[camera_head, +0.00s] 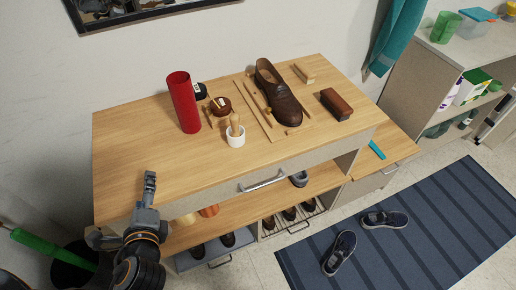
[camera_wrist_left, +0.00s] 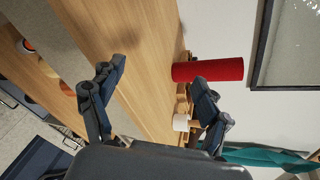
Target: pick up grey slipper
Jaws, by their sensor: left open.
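A grey shoe that looks like the slipper (camera_head: 299,179) sits on the shelf under the wooden top, right of the drawer handle; only part of it shows below the front edge. My left gripper (camera_head: 150,184) is at the left front corner of the bench, well left of the slipper. In the left wrist view my left gripper (camera_wrist_left: 160,74) has its fingers spread with nothing between them. The slipper cannot be made out there. My right gripper is not in view.
On the wooden top (camera_head: 140,140) stand a red cylinder (camera_head: 184,102), a white cup (camera_head: 236,138), a brown shoe (camera_head: 278,95) and a brush (camera_head: 336,104). A drawer handle (camera_head: 262,181) juts out in front. Two dark shoes lie on the striped rug (camera_head: 440,225).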

